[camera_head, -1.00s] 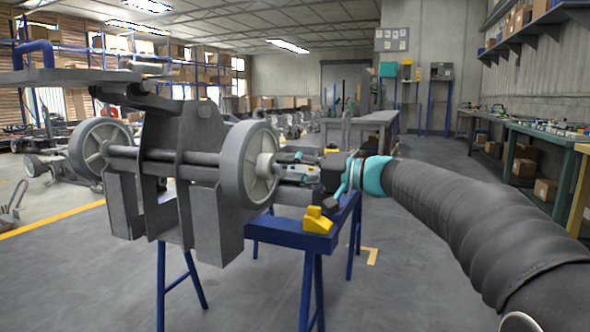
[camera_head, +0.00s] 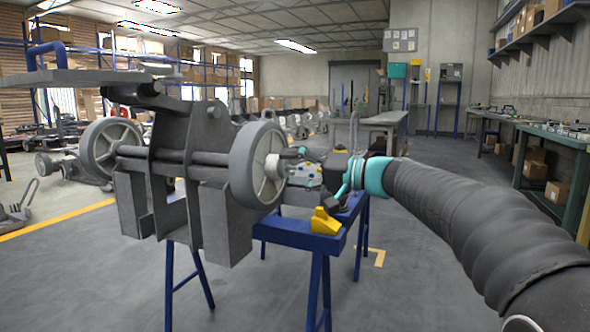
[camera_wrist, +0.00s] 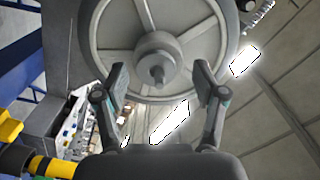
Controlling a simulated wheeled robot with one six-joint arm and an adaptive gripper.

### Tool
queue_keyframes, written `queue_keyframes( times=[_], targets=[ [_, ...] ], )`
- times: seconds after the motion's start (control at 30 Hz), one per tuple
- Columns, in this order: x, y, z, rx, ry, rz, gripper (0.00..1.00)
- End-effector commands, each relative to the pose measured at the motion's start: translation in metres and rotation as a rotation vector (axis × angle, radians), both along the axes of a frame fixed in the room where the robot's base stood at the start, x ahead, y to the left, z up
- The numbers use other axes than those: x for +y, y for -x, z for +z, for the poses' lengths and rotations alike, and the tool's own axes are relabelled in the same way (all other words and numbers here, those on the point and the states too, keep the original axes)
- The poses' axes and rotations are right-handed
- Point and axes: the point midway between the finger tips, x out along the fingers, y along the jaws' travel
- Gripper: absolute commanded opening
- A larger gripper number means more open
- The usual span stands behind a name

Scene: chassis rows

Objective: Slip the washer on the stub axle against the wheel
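The near wheel (camera_head: 258,165) has a grey tyre and pale spokes and is mounted on the chassis (camera_head: 185,160). In the wrist view the wheel (camera_wrist: 150,18) fills the top, with its round hub (camera_wrist: 155,50) and the short stub axle (camera_wrist: 158,75) pointing toward me. My gripper (camera_wrist: 160,70) is open, one finger on each side of the stub axle and apart from it. In the head view my gripper (camera_head: 290,165) is close to the wheel's outer face. I cannot make out a separate washer; whether one sits against the hub is unclear.
A blue trestle (camera_head: 300,233) stands below my gripper, with a yellow and black block (camera_head: 325,222) on top. Another wheel (camera_head: 105,147) is at the chassis's far side. A workbench (camera_head: 550,140) runs along the right.

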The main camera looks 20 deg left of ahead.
Motion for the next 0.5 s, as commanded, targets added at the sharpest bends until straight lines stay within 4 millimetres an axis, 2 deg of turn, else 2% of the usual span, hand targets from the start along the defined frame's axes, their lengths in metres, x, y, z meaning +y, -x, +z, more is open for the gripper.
queue_keyframes(
  times=[0.3,0.5],
  targets=[
    [-0.004,0.000,0.000,0.000,0.000,-0.001,0.71],
    [-0.030,0.002,0.001,0.000,0.000,-0.004,0.71]
  ],
)
